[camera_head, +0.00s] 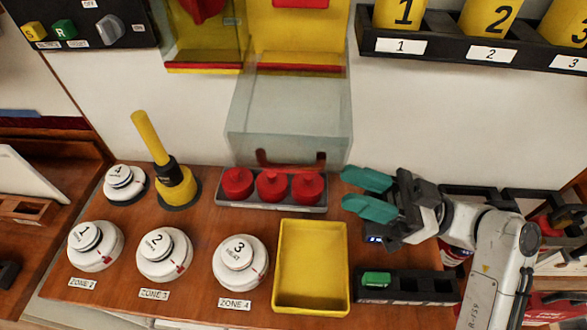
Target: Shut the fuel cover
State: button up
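A clear cover (289,115) hangs down, open, from the bottom of a yellow wall box (299,32) at the top middle. A red handle (291,163) crosses its lower end, just above the grey tray of red knobs. I cannot read a label that says which cover is the fuel one. My gripper (352,193) has teal fingers spread apart with nothing between them. It is to the right of the cover's lower end and handle, apart from them, pointing left.
A second yellow box (203,45) with a clear front is on the wall at left. Red knobs (272,186) stand below the handle. A yellow lever (162,160), white dials (164,254) and an empty yellow tray (311,267) are on the wooden desk. Numbered yellow cylinders (490,17) sit top right.

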aim_at(295, 168)
jog(key=p+x, duration=0.3)
jog(key=x, duration=0.5)
jog(key=shift+a+r, duration=0.2)
jog(key=shift+r, duration=0.1)
jog(key=shift+a+r, duration=0.2)
jog(key=shift+a, duration=0.5)
grip_shut()
